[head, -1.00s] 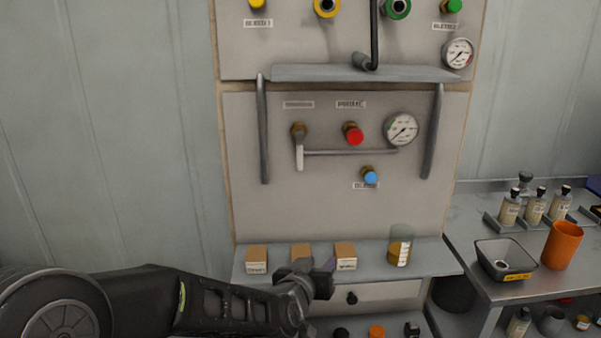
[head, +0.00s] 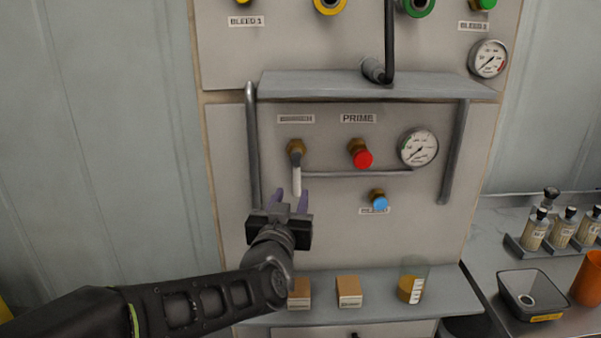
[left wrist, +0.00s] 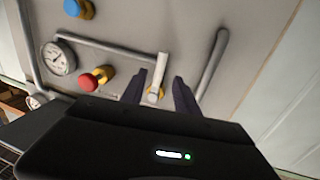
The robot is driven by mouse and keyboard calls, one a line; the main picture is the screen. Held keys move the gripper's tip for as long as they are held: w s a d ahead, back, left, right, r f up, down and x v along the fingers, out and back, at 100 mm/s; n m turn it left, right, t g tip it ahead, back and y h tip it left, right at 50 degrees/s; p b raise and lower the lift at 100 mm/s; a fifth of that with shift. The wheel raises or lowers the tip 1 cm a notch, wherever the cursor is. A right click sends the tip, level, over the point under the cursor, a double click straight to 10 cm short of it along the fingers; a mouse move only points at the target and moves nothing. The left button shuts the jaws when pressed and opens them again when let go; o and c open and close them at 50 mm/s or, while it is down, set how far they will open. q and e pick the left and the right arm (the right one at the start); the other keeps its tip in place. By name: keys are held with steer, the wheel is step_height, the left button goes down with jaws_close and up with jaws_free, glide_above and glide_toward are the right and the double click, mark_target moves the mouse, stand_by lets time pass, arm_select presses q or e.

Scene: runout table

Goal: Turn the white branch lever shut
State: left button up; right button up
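The white branch lever (head: 296,180) hangs straight down from its brass valve (head: 296,151) on the panel, under a small label plate. A thin grey pipe runs right from there to a gauge. My left gripper (head: 290,202) is just below the lever, fingers pointing up at it. In the left wrist view the lever (left wrist: 160,72) appears between the two parted fingers (left wrist: 158,88), with gaps on both sides. The gripper is open. My right gripper is in neither view.
A red knob (head: 362,158) and gauge (head: 418,148) sit right of the lever, a blue knob (head: 379,201) lower. A grey vertical bar (head: 251,150) stands close on the left. A shelf (head: 365,85) juts out above. Boxes and a beaker (head: 411,283) stand on the lower ledge (head: 450,297).

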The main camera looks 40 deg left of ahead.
mark_target(296, 183)
arm_select(q)
steer(key=p+x, duration=0.2)
steer(key=x, duration=0.5)
steer(key=shift+w+a+r, duration=0.1)
steer(key=shift+w, duration=0.1)
stand_by(0.4)
jaws_close()
stand_by(1.3)
